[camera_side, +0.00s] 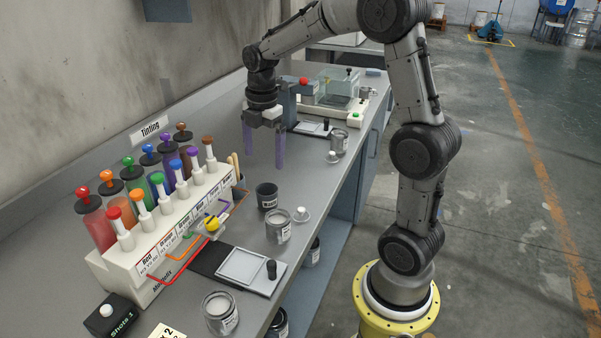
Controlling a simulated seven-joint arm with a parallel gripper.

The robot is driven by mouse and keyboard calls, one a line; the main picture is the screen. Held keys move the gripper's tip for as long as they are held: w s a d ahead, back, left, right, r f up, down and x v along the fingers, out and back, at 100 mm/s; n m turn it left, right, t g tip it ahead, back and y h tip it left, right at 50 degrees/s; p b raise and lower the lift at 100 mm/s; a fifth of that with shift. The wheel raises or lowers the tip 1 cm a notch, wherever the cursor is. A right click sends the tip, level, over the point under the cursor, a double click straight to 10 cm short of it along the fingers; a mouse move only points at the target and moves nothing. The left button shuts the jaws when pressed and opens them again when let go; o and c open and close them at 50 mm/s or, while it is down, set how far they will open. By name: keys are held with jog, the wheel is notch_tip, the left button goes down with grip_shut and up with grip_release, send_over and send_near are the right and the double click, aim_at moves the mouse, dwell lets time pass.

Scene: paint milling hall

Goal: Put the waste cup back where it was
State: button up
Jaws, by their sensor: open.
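A dark grey cup (267,197) with a small white label stands upright on the bench, right of the tinting rack. It looks like the waste cup, though its label is too small to read. My gripper (264,158) is open, with its two purple fingers pointing down. Nothing shows between the fingers. In the picture the gripper is above the cup and apart from it. I cannot tell the exact height of the fingertips over the bench.
The tinting rack (165,240) with coloured syringes stands at left. The bench's front edge is close by.

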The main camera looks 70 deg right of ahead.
jog(key=s+a+r+m+t, duration=0.2)
jog(key=s+a+m, duration=0.4)
jog(key=s+m, duration=0.2)
jog(key=s+a+r+m+t, duration=0.2)
jog(key=s+a+m, duration=0.5)
jog(key=s, duration=0.4)
jog(key=shift+a+r+m+t, duration=0.3)
jog(key=shift+r+m+t, duration=0.1)
jog(key=shift+t, duration=0.1)
